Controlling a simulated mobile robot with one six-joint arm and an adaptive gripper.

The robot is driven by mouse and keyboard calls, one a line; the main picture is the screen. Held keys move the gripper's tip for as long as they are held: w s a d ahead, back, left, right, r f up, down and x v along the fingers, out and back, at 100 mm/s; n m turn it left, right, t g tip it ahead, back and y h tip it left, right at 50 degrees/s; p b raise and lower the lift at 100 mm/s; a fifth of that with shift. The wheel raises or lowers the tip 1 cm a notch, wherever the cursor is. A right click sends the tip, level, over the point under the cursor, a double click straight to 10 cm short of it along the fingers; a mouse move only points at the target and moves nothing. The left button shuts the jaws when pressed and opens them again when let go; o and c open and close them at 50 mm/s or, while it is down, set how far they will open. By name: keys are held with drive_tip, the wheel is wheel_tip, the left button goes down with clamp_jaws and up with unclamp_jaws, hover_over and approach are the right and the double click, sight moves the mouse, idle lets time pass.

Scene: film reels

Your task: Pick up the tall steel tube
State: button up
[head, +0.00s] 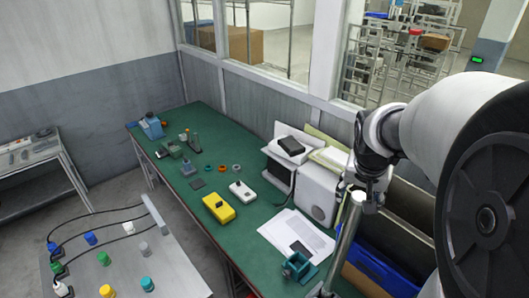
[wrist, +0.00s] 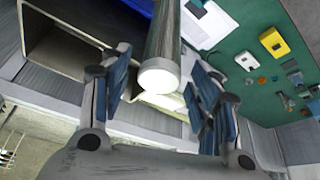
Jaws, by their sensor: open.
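The tall steel tube (head: 346,235) stands at the right of the head view, its pale round top just below my gripper (head: 362,188). Its lower part is cut off by the frame's bottom edge. In the wrist view the tube (wrist: 166,35) runs up out of the picture, with its bright round end between the blue-padded fingers of my gripper (wrist: 160,62). The fingers are spread, with a gap on each side of the tube. My gripper is open and empty. I cannot tell whether the tube's end lies fully between the pads in depth.
Close to the tube are a blue bin (head: 372,262) and a grey box-like unit (head: 318,193). The green bench (head: 235,240) carries white papers (head: 290,228), a yellow meter (head: 218,207) and a teal block (head: 298,267). A grey table (head: 172,268) stands at lower left.

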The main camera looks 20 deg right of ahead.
drive_tip(key=f+b, duration=0.2)
drive_tip(key=f, duration=0.1)
drive_tip(key=f+b, duration=0.1)
drive_tip(key=f, duration=0.1)
drive_tip(key=shift+w+d, duration=0.15)
drive_tip(key=shift+d, duration=0.2)
drive_tip(key=shift+w+d+f, duration=0.1)
drive_tip(key=shift+w, duration=0.05)
drive_tip(key=shift+c, duration=0.5)
clamp_jaws()
drive_tip(key=shift+r, duration=0.2)
